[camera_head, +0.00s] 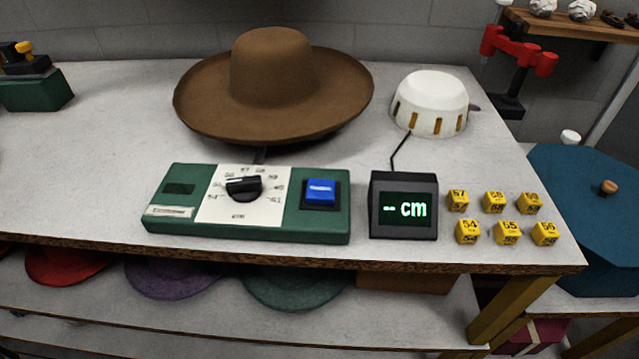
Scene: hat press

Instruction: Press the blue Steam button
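The blue Steam button (320,191) sits in a black frame at the right end of a green control box (295,227), near the table's front edge. A black dial knob (243,187) stands on the box's white scale, left of the button. A small dark display (179,188) is at the box's left end. A brown wide-brimmed hat (272,70) rests behind the box. My gripper is not in view.
A black display reading "-- cm" (404,206) stands right of the box, wired to a white domed device (429,104). Several yellow numbered cubes (494,201) lie further right. A lower shelf (330,322) holds more hats.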

